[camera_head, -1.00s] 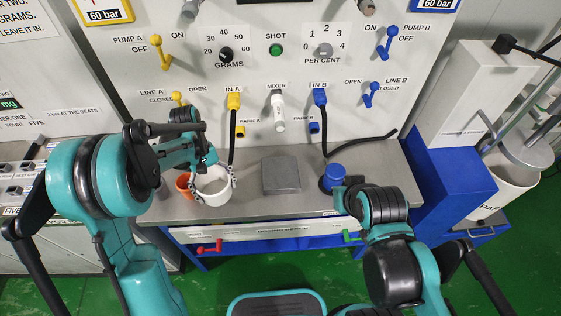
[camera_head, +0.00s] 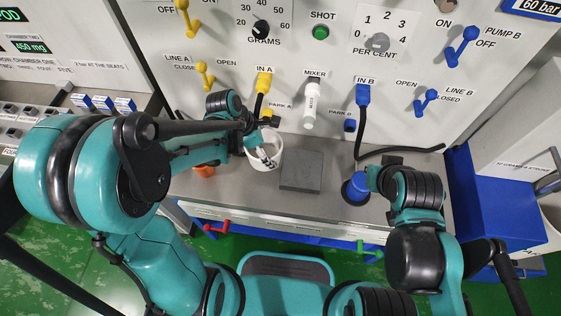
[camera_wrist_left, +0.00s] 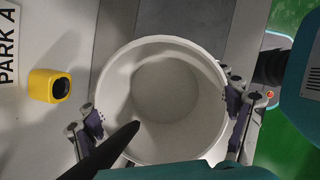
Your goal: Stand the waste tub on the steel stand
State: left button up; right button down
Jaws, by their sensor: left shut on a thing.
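The waste tub (camera_head: 263,162) is a white round tub at the left of the bench. The wrist view looks down into it (camera_wrist_left: 165,90), and its inside looks empty. In the wrist view part of a grey plate (camera_wrist_left: 186,18) shows past the tub's rim. I cannot tell the tub's height over the bench. My right gripper (camera_head: 372,179) is beside a blue-capped item; its fingers are unclear.
An orange cup (camera_head: 203,171) stands left of the tub. The blue item (camera_head: 355,188) stands right of the stand. Hoses hang from the IN A (camera_head: 264,84) and IN B (camera_head: 362,95) plugs behind. A yellow park socket (camera_wrist_left: 50,86) is close by the tub.

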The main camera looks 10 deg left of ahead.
pick_arm(q)
notch_tip(320, 180, down, 6)
jog(key=shift+b, duration=1.1)
jog(key=shift+r, duration=0.1)
jog(key=shift+f, duration=0.2)
jog(key=o, duration=1.2)
jog(key=shift+r, duration=0.1)
